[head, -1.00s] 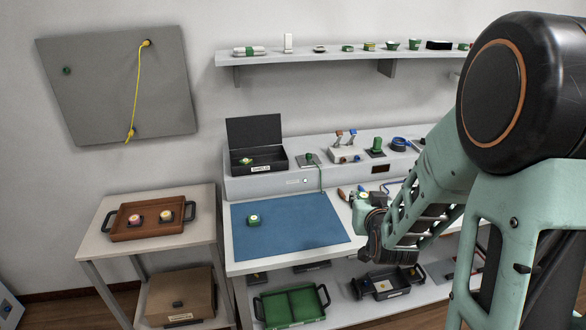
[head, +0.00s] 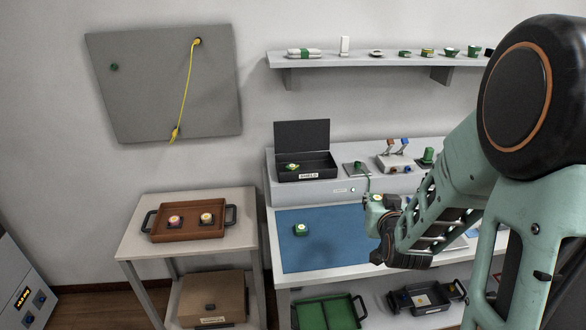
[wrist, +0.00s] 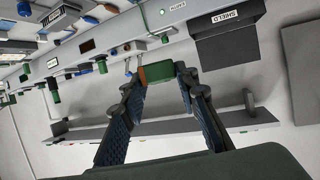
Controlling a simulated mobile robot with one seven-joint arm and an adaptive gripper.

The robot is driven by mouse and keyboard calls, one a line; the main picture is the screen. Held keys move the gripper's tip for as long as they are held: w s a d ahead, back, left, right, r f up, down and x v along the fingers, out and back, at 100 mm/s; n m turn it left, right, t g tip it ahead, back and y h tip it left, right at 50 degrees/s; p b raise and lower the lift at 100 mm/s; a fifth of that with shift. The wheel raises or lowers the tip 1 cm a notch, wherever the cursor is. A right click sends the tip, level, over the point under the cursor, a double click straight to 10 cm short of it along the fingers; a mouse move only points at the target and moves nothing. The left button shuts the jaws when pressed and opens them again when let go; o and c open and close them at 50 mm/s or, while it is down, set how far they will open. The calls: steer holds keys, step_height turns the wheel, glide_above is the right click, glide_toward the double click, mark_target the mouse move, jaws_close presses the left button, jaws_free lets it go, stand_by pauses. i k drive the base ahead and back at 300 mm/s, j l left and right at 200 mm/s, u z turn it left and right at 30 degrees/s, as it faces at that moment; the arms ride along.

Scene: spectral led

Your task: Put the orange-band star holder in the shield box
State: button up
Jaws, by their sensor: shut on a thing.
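The orange-band star holder (wrist: 160,72), a small block with a green part and an orange part, is between my fingertips in the wrist view. My gripper (wrist: 161,82) is shut on it. In the head view my gripper (head: 377,208) is raised over the bench, to the right of and below the shield box in the picture; the holder (head: 375,198) shows only as a small green shape there. The shield box (head: 322,175) is black with its lid up, on the raised back ledge. A small green and yellow piece (head: 292,167) lies inside it. The box also shows upside down in the wrist view (wrist: 235,42).
A green piece (head: 301,230) sits on the blue mat (head: 335,250). A small device (head: 357,167) and a switch unit (head: 397,160) stand right of the box. A shelf (head: 380,60) hangs above. A brown tray (head: 190,235) is on the left table.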

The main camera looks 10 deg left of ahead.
mark_target(319, 168)
steer(key=i+j, duration=0.15)
steer(key=j, duration=0.25)
steer(key=i+j+u, duration=0.1)
steer(key=j, duration=0.3)
steer(key=i+j, duration=0.15)
steer(key=j, duration=0.2)
steer(key=i+j+u, duration=0.1)
steer(key=j, duration=0.3)
steer(key=i+j+u, duration=0.1)
steer(key=j, duration=0.25)
steer(key=i+j, duration=0.4)
steer(key=i, duration=0.4)
